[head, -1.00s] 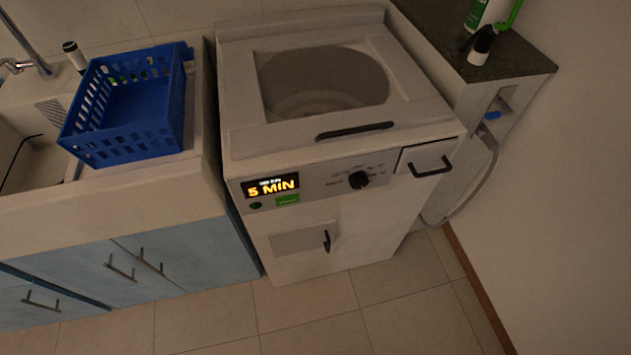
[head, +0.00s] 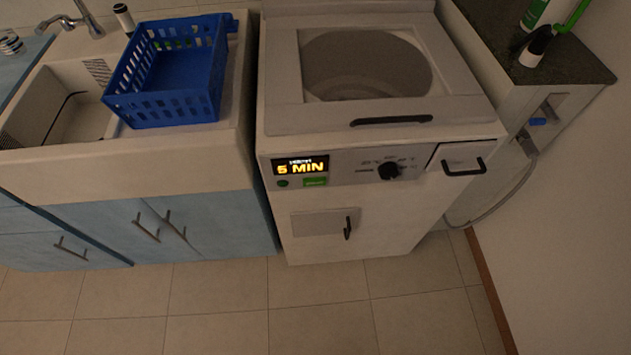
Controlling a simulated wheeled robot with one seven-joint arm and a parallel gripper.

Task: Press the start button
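A white top-loading washing machine (head: 410,215) stands in the middle of the head view. Its front panel has a lit display (head: 301,167) reading "5 MIN" in orange. Below the display is a green rectangular button (head: 315,182); its label is too small to read. A small dark green round button (head: 282,183) sits to its left. A black dial (head: 389,171) is to the right on the same panel. My gripper does not show in this view.
A sink counter (head: 190,160) with blue cabinets (head: 150,232) stands to the left, bearing a blue basket (head: 172,75). A dark-topped shelf (head: 500,45) and wall are at the right. The tiled floor (head: 230,305) in front is clear.

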